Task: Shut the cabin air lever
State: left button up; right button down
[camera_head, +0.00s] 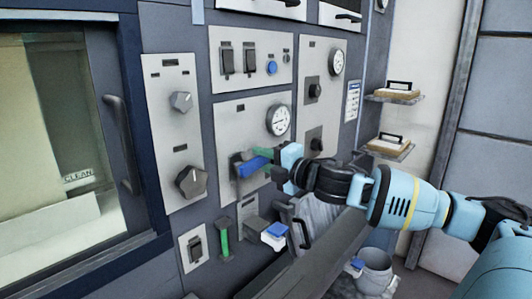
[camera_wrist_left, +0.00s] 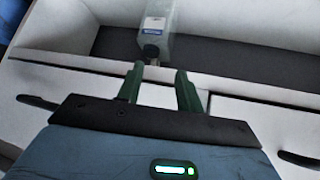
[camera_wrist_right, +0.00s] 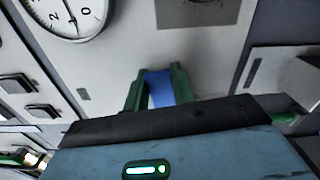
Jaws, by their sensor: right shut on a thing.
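A lever with a blue handle (camera_head: 252,167) sticks out from the grey panel below a round gauge, in the middle of the head view. My right gripper (camera_head: 266,162) is at the handle from the right. In the right wrist view the green fingers of my right gripper (camera_wrist_right: 159,80) are closed on both sides of the blue handle (camera_wrist_right: 160,92). The lever's label is not readable. My left gripper (camera_wrist_left: 160,78) shows only in the left wrist view, with its fingers apart and nothing between them.
A round gauge (camera_head: 278,120) sits above the lever. A green handle (camera_head: 223,239) hangs lower left on the wall. A windowed door (camera_head: 60,140) is at left. A grey bin (camera_head: 374,270) stands lower right. A bottle (camera_wrist_left: 156,30) stands beyond my left fingers.

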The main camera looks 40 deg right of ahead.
jog(key=shift+f+m, duration=0.15)
jog(key=shift+m, duration=0.35)
pick_arm(q)
jog(key=shift+w+r+p, duration=0.35)
jog(key=shift+r+p, duration=0.05)
jog(key=shift+r, duration=0.3)
pick_arm(e)
jog(key=shift+f+m, duration=0.25)
jog(key=shift+m, duration=0.05)
jog(key=shift+f, duration=0.1)
jog(key=c, duration=1.2)
grip_release()
jog(key=shift+o, duration=0.2)
